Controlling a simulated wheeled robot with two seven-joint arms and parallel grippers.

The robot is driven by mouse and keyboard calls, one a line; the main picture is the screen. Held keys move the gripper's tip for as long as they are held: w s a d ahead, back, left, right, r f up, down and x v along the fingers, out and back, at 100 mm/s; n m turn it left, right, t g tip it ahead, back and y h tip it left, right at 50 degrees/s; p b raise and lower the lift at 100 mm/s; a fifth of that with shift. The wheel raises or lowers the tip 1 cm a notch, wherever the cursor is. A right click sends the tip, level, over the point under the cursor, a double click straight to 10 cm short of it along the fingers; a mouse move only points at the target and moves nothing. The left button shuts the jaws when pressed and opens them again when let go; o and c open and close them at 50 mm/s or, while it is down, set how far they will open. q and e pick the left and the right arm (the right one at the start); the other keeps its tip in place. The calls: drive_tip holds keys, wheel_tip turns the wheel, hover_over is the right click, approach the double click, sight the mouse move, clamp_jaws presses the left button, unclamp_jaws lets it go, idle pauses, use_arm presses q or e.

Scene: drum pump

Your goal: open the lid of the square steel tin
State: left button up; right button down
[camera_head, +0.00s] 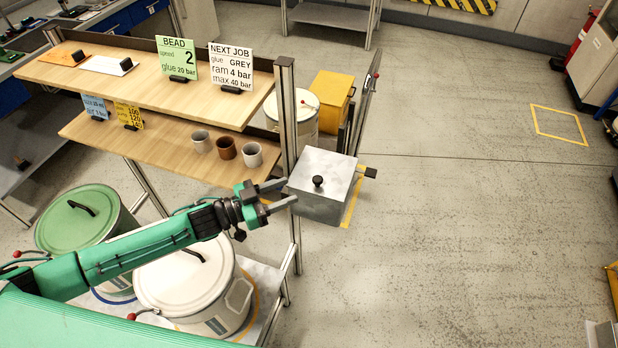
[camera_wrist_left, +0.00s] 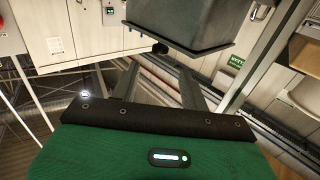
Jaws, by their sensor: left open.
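In the left wrist view the tin is a dark box (camera_wrist_left: 185,20) at the top, upside down, and the knob (camera_wrist_left: 160,47) shows beyond the fingertips. My left gripper (camera_head: 288,192) is open and empty, just left of the tin, its fingers pointing towards it. It also shows in the left wrist view (camera_wrist_left: 158,70). My right gripper is not in view.
A wooden two-level rack (camera_head: 150,85) holds signs and cups (camera_head: 252,155) left of the tin. A white-lidded drum (camera_head: 185,275) and a green-lidded drum (camera_head: 78,215) stand below my left arm. A yellow box (camera_head: 331,100) is behind the tin.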

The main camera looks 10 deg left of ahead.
sight(309, 188)
use_arm(q)
drive_tip(key=p+x, duration=0.2)
drive_tip(key=x, duration=0.5)
drive_tip(key=shift+w+d, duration=0.15)
drive_tip(key=shift+d, duration=0.05)
clamp_jaws()
